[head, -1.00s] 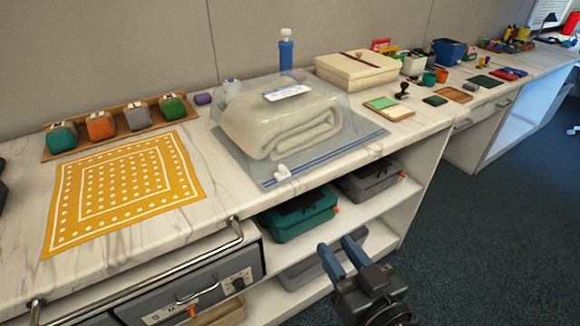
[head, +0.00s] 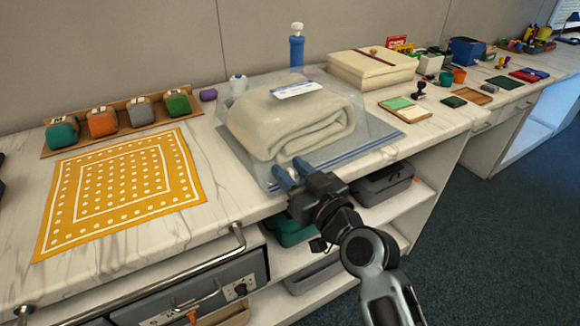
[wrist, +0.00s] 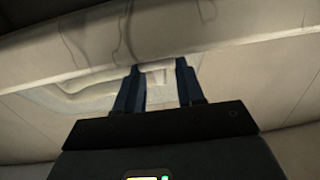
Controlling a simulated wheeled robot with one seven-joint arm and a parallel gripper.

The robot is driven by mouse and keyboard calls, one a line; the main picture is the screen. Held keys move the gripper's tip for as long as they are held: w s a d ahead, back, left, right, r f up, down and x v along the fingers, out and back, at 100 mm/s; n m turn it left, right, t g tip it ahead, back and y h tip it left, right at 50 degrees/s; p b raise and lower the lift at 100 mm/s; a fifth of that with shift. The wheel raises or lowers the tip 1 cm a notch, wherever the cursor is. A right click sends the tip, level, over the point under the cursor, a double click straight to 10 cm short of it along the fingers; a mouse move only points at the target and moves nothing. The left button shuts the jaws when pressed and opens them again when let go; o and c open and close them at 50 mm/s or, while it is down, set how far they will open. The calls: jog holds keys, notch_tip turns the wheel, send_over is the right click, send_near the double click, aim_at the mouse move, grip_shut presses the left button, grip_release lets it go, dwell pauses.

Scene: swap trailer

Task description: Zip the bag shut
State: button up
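The clear bag (head: 228,140) lies on the marble counter with a folded cream blanket (head: 270,125) and a white label (head: 296,90) showing through or on it. Its blue zip strip (head: 362,152) runs along the front edge. My gripper (head: 291,172) is at the left front end of this strip, its two blue fingers pointing at the bag.
A yellow dotted cloth (head: 75,225) lies left, with several coloured blocks on a wooden rack (head: 60,152) behind. A blue bottle (head: 297,52) and a cream box (head: 370,72) stand behind the bag. A metal rail (head: 190,262) runs along the front; shelves with bins lie below.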

jog(key=shift+w+a, duration=0.25)
jog(key=shift+w, duration=0.05)
jog(key=shift+c, duration=0.4)
grip_shut()
